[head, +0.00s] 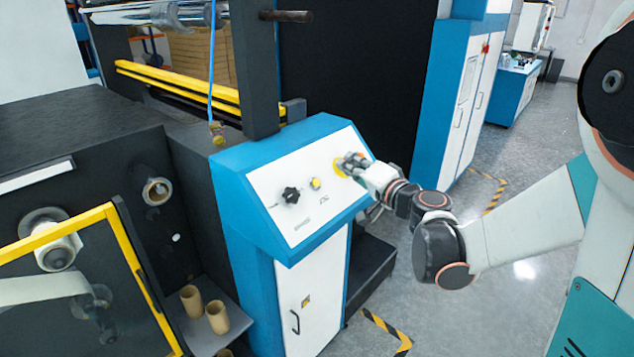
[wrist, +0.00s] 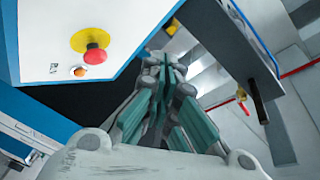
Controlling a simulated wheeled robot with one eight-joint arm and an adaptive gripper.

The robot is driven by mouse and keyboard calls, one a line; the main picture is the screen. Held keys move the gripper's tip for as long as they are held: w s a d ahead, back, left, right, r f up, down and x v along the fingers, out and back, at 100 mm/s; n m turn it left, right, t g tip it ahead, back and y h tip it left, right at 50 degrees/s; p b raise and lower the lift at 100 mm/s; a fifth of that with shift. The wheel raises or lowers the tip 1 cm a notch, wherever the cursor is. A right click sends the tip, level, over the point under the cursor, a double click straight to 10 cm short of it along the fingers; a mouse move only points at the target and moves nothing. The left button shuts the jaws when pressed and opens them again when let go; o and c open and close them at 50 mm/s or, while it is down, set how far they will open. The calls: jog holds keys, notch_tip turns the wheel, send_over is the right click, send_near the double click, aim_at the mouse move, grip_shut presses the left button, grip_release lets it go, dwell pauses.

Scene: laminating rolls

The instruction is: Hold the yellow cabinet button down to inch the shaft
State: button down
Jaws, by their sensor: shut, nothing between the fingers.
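The yellow button (head: 315,183) is small and sits on the white sloping panel (head: 285,215) of the blue cabinet, right of a black knob (head: 291,194). A small orange-yellow button (wrist: 78,71) in the wrist view looks like the same one. A red mushroom button (wrist: 94,55) on a yellow disc stands beside it; in the head view the disc (head: 339,170) shows partly behind my gripper. My gripper (head: 350,162) is shut and empty at the panel's right part, right of the yellow button. In the wrist view its fingers (wrist: 160,72) lie right of both buttons. I cannot tell whether it touches the panel.
A black machine with a yellow-framed guard (head: 70,230) stands left. Cardboard tubes (head: 216,317) stand on a low shelf. A hanging blue cord (head: 211,70) is behind the cabinet's left side. Grey floor (head: 480,300) is open at the right.

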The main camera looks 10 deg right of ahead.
aim_at(316, 183)
jog(key=shift+w+a+f+b, duration=0.6)
jog(key=shift+w+f+b, duration=0.25)
jog(key=shift+f, duration=0.2)
jog(key=shift+w+a+f+b, duration=0.65)
jog(key=shift+w+f+b, duration=0.15)
jog(key=shift+f, duration=0.2)
jog(key=shift+w+a+f+b, duration=0.6)
jog(key=shift+w+f+b, duration=0.25)
jog(key=shift+f, duration=0.2)
jog(key=shift+f, duration=0.1)
jog(key=shift+w+a+f+b, duration=0.15)
jog(key=shift+w+a+b, duration=0.1)
jog(key=shift+b, duration=0.1)
